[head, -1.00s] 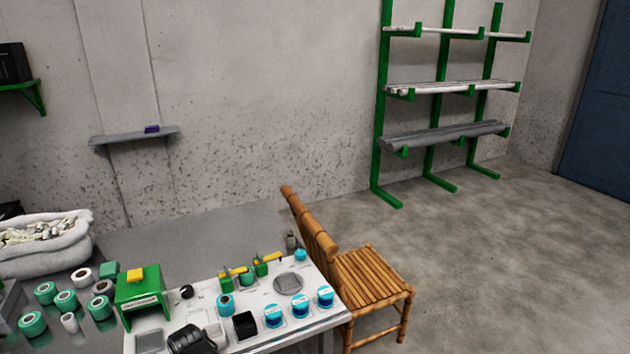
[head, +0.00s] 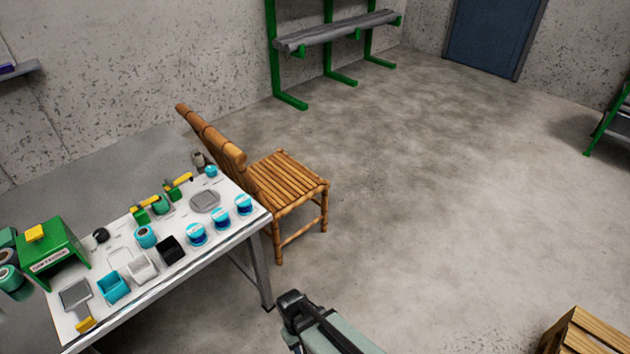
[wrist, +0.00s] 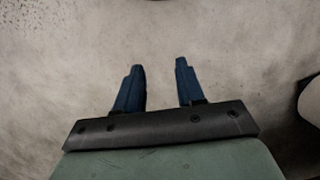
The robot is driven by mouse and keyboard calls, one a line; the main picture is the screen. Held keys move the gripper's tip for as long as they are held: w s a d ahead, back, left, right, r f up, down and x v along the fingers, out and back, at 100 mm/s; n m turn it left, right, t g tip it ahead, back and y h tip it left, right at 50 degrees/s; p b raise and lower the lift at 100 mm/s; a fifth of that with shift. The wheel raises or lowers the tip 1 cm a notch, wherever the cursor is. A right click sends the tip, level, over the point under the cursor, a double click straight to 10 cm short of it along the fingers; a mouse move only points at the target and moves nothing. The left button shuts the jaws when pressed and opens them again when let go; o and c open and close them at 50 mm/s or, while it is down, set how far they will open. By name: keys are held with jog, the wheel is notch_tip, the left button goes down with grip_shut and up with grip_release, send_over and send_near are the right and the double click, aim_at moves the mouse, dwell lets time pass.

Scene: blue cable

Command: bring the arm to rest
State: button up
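My gripper shows in the wrist view (wrist: 160,66). Its two dark blue fingers stand apart with nothing between them, over bare concrete floor. In the head view, part of my arm shows at the bottom, right of the table and clear of it. I cannot make out the fingers there. Several blue spools (head: 220,218) stand along the right front edge of the white worktable (head: 215,258).
The table also holds a turquoise bin (head: 113,288), a white bin (head: 141,267), a black bin (head: 171,250) and a green stand (head: 50,252). A bamboo chair (head: 285,183) stands behind it. A wooden crate (head: 590,335) is at bottom right. The floor between is free.

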jog(key=s+d+f+m+g+y, duration=0.1)
jog(key=s+d+f+m+g, duration=0.1)
jog(key=s+d, duration=0.4)
jog(key=s+d+f+m+g, duration=0.2)
jog(key=s+d+f+m, duration=0.2)
jog(key=d, duration=1)
jog(key=shift+s+d+f+y, duration=0.25)
jog(key=shift+s+f+y, duration=0.2)
jog(key=shift+s, duration=0.65)
